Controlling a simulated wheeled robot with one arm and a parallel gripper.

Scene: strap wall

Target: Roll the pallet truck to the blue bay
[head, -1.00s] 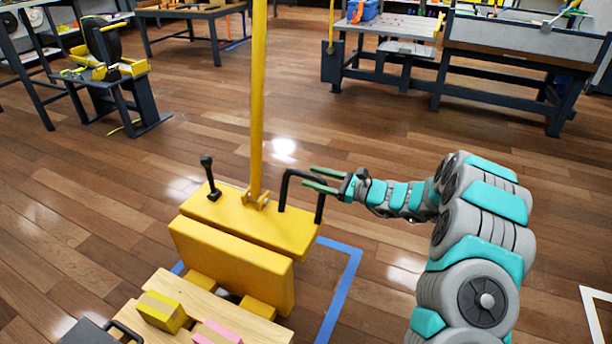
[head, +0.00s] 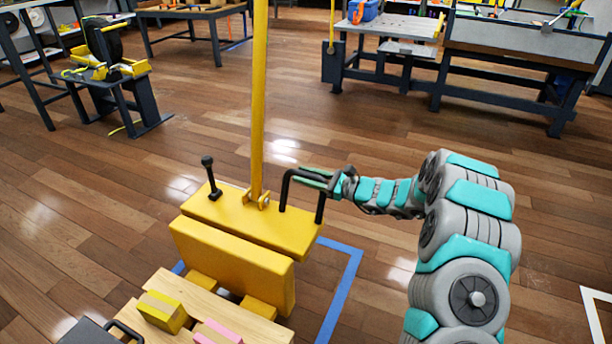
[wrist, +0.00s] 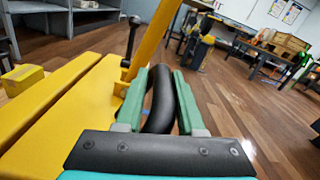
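The yellow pallet truck (head: 245,222) stands in the lower left of the head view, with a tall yellow pole and a black bar handle (head: 285,190) on its top. Its forks run under a wooden pallet (head: 180,300). Blue floor tape (head: 345,285) forms a corner beside the truck, and the truck's yellow body overlaps its far line. My gripper (head: 303,177) reaches in from the right, its green fingers shut on the black handle. In the wrist view the handle (wrist: 160,100) runs between the two fingers, seemingly touching both.
The pallet carries a yellow box (head: 162,311), a pink-taped box (head: 217,333) and a dark case (head: 88,332). White floor tape (head: 594,312) lies at the right. Workbenches (head: 400,35) and a machine stand (head: 125,95) line the back. The wooden floor between is clear.

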